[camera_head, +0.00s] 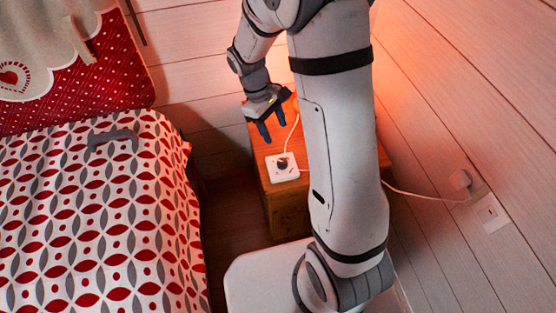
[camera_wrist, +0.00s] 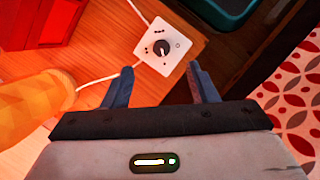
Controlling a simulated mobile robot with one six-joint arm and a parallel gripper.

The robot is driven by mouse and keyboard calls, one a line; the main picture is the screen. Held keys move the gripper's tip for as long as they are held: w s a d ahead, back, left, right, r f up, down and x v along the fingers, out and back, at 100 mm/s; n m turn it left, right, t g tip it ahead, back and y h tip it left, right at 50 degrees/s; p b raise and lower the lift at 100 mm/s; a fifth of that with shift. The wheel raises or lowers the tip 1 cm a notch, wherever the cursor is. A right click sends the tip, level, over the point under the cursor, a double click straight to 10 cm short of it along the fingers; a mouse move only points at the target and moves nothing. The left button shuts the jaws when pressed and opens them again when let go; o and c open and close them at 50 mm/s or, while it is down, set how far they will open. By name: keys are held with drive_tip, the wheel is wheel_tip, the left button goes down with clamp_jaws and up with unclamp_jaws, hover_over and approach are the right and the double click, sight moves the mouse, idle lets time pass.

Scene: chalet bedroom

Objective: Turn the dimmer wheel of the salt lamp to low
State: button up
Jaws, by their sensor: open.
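The dimmer is a small white square box (camera_head: 290,175) on the wooden nightstand. Its round black wheel (camera_wrist: 161,46) carries a pale pointer mark and has small printed symbols around it; I cannot read the setting with certainty. A glowing orange, rough-surfaced body (camera_wrist: 35,105), likely the salt lamp, is at the left in the wrist view; my arm hides most of it in the head view. My gripper (camera_wrist: 161,72) is open and empty. Its two blue fingers point toward the dimmer, with the wheel beyond and between the tips, apart from it.
The wooden nightstand (camera_head: 268,185) stands against the wall. A white cable (camera_wrist: 98,82) runs to the dimmer. A red box (camera_wrist: 35,22) and a dark teal-edged object (camera_wrist: 222,10) are near it in the wrist view. The patterned bed (camera_head: 90,230) is left. A wall socket (camera_head: 491,212) is right.

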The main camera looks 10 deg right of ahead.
drive_tip(key=n+b, duration=0.1)
drive_tip(key=b, duration=0.1)
approach(282, 161)
drive_tip(key=f, duration=0.1)
drive_tip(key=shift+g+h, duration=0.3)
drive_tip(key=shift+g, duration=0.1)
drive_tip(key=b+x, duration=0.1)
drive_tip(key=x, duration=0.6)
drive_tip(key=shift+a+f, duration=0.1)
drive_tip(key=shift+f, duration=0.4)
drive_tip(key=c, duration=1)
drive_tip(key=shift+w+m, duration=0.1)
drive_tip(key=shift+m, duration=0.6)
drive_tip(key=o, duration=1)
drive_tip(key=shift+r, duration=0.1)
drive_tip(key=p+v, duration=0.1)
drive_tip(key=v, duration=0.6)
drive_tip(key=shift+w+r+p, duration=0.25)
drive_tip(key=shift+r+p, duration=0.1)
drive_tip(key=shift+p, duration=0.05)
drive_tip(key=shift+r, duration=0.1)
